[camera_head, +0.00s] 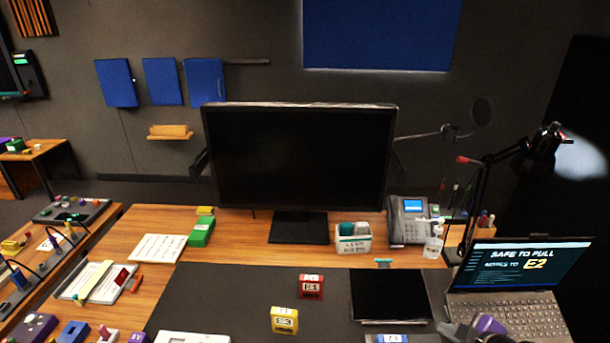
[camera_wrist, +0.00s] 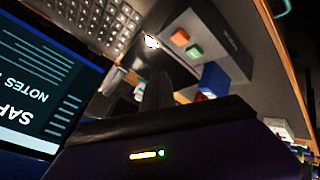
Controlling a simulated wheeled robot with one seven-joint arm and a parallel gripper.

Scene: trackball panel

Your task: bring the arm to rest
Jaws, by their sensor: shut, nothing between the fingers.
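My gripper shows in the wrist view as a dark, blurred pair of fingers (camera_wrist: 156,92) close together, with nothing visible between them. Its dark body with a small lit strip fills the bottom of that view. In the head view, a purple and dark grey part of my arm shows at the bottom right edge, in front of the laptop (camera_head: 512,312); the fingertips cannot be made out there. A grey panel (camera_wrist: 222,50) with an orange button (camera_wrist: 180,36) and a green button (camera_wrist: 194,52) lies beyond the fingers in the wrist view. I cannot tell whether they touch anything.
The laptop screen (camera_wrist: 38,85) stands close beside my gripper in the wrist view. A monitor (camera_head: 298,155), phone (camera_head: 408,222) and lamp (camera_head: 545,140) stand at the back. Red (camera_head: 311,287) and yellow (camera_head: 285,319) blocks sit on the dark mat (camera_head: 225,295). Open air lies above the mat.

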